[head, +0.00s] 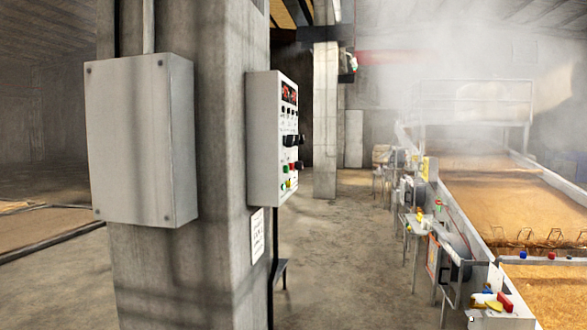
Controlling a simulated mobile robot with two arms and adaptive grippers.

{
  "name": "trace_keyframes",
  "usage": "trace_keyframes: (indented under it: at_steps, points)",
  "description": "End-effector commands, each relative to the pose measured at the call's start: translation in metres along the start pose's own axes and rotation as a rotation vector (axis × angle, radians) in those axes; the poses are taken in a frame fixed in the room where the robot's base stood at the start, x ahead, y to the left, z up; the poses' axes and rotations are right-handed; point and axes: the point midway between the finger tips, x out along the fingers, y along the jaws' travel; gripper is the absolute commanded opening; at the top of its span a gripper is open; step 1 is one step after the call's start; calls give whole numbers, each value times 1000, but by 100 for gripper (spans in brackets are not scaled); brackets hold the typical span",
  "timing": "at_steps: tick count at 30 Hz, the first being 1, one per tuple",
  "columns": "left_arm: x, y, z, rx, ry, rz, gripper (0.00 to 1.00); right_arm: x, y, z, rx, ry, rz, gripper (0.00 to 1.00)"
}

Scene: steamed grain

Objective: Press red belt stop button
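A grey control panel (263,140) is mounted on the side of a concrete pillar and is seen at a steep angle. Its face has a red-lit display at the top, dark knobs in the middle and small coloured buttons lower down. Labels are too small to read, so I cannot tell which button is the belt stop. Neither of my grippers is in view.
The concrete pillar (190,270) stands close in front, with a closed grey box (140,140) on it. Open floor (345,260) lies right of the pillar. A steaming grain bed (510,200) with side equipment runs along the right.

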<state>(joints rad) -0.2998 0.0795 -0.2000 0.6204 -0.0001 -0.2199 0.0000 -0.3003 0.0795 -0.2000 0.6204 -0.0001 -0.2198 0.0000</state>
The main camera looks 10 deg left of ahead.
Motion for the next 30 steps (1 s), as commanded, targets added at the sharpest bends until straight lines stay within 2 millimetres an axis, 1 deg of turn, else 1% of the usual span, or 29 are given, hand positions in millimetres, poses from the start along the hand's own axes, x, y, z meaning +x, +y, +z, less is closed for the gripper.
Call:
trace_keyframes:
  at_steps: [1, 2, 15, 18, 30]
  points:
    - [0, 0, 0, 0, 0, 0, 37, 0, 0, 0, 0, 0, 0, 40]
    - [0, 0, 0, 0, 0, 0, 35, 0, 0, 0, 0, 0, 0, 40]
    - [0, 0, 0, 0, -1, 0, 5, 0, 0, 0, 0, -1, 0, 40]
    - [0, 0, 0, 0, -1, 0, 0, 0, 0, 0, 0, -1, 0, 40]
    - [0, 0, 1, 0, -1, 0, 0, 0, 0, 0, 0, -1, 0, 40]
